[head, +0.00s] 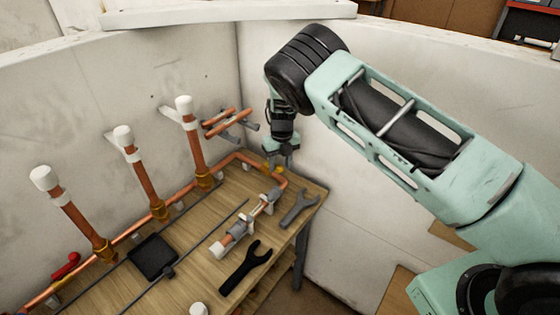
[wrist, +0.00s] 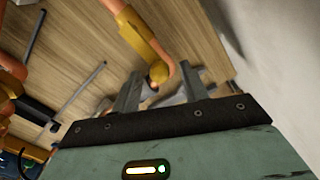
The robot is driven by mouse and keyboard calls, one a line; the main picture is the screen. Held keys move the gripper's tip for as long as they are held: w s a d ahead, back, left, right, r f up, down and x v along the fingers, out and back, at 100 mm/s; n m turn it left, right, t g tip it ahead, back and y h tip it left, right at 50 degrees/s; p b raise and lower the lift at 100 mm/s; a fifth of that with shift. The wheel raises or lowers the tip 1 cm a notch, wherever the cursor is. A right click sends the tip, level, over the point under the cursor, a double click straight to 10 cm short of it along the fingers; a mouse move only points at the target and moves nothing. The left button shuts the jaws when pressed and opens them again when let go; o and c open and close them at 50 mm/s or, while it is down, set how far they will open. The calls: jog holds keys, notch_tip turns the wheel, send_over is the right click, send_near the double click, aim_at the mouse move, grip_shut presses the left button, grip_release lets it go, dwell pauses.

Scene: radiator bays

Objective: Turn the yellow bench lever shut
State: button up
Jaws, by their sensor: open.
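The yellow bench lever (head: 268,168) shows as a small patch at the copper pipe's corner on the far end of the bench, partly hidden by my gripper (head: 279,158). In the wrist view, a yellow piece that looks like the lever (wrist: 140,38) slants down from the top, with a rounded end near the fingertips. My gripper (wrist: 158,80) is open, and that rounded end appears between or just beyond its two fingers. I cannot tell whether they touch it. My gripper points down over the bench.
The wooden bench (head: 195,240) carries a grey wrench (head: 299,207), a black wrench (head: 245,268), a black tray (head: 152,257) and a clamped pipe piece (head: 232,236). Upright copper pipes with white caps stand along the left wall. A red lever (head: 66,265) is at far left. A wall stands close on the right.

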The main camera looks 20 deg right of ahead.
jog(key=shift+f, duration=0.25)
grip_shut()
